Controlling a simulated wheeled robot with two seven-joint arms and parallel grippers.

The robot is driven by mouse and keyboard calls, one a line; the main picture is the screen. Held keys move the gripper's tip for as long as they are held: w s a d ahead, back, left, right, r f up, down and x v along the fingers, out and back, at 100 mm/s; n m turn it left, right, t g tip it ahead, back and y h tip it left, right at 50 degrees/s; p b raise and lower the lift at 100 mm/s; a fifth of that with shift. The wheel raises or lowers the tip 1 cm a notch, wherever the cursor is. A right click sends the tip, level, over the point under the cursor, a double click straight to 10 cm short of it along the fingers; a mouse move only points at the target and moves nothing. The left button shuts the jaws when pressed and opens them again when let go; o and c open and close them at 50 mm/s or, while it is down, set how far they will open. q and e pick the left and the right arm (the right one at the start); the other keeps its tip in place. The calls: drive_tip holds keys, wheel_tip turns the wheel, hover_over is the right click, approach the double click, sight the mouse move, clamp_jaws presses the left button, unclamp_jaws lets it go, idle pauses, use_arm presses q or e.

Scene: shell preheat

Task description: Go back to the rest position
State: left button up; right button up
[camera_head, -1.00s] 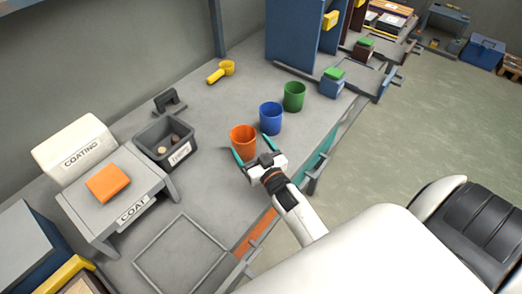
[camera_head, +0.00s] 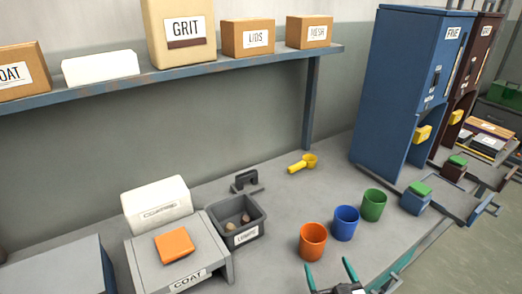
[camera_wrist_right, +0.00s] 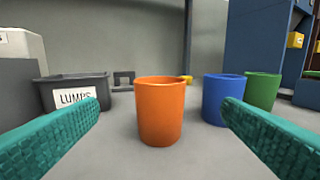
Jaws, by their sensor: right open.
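My right gripper (camera_head: 332,276) shows at the bottom of the head view, with its two teal fingers apart and nothing between them. In the right wrist view its fingers (camera_wrist_right: 165,125) stand wide on either side. An orange cup (camera_head: 312,242) stands upright on the bench just beyond it, and it also shows centred in the right wrist view (camera_wrist_right: 160,112), apart from both fingers. A blue cup (camera_head: 345,223) and a green cup (camera_head: 373,205) stand in a row behind it to the right. My left gripper is not in view.
A dark lumps bin (camera_head: 238,224) and a grey coat stand (camera_head: 190,270) with an orange block are to the left. A yellow scoop (camera_head: 302,164) lies behind. A blue cabinet (camera_head: 400,90) stands at right. A shelf (camera_head: 180,72) with boxes runs above.

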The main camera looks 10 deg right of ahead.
drive_tip(key=shift+s+d+f+g, duration=0.1)
drive_tip(key=shift+s+d+g, duration=0.05)
drive_tip(key=shift+g, duration=0.35)
drive_tip(key=s+g, duration=0.1)
drive_tip(key=g, duration=0.1)
drive_tip(key=s+a+f+g, duration=0.1)
drive_tip(key=s+g, duration=0.1)
drive_tip(key=s+f+g+h, duration=0.1)
drive_tip(key=s+g, duration=0.1)
drive_tip(key=shift+s+a, duration=0.2)
drive_tip(key=shift+s, duration=0.05)
drive_tip(key=s+a+n+g+y, duration=0.1)
drive_tip(key=s+a+g, duration=0.25)
drive_tip(key=s, duration=0.35)
drive_tip(key=s+a+n+g+y, duration=0.1)
drive_tip(key=s+a+n+g, duration=0.1)
drive_tip(key=s+g, duration=0.35)
wheel_tip(320, 180, down, 26)
drive_tip(key=s, duration=0.3)
drive_tip(key=s+d+f+g, duration=0.1)
drive_tip(key=s+d+f, duration=0.2)
drive_tip(key=s+f, duration=1.2)
drive_tip(key=shift+s+f, duration=0.35)
drive_tip(key=shift+s, duration=0.1)
